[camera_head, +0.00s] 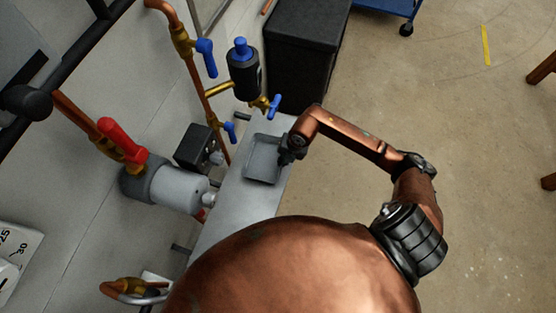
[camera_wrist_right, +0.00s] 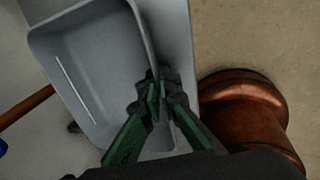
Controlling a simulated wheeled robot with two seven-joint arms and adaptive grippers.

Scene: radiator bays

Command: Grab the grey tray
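The grey tray (camera_head: 262,160) is a shallow rectangular tray lying on a narrow light-grey shelf (camera_head: 230,212). In the right wrist view the tray (camera_wrist_right: 100,65) fills the left and middle, with its open inside facing the camera. My right gripper (camera_head: 289,152) is at the tray's right side in the head view. In the wrist view its green-sided fingers (camera_wrist_right: 159,84) are close together, with the tray's rim running between the tips. The tips partly hide the rim there. My left gripper is not in view.
A pump-like grey cylinder (camera_head: 180,190), a black box (camera_head: 192,148) and copper pipes with blue-handled valves (camera_head: 273,104) stand left of the shelf. A large black bin (camera_head: 303,50) stands beyond its far end. The floor to the right is open.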

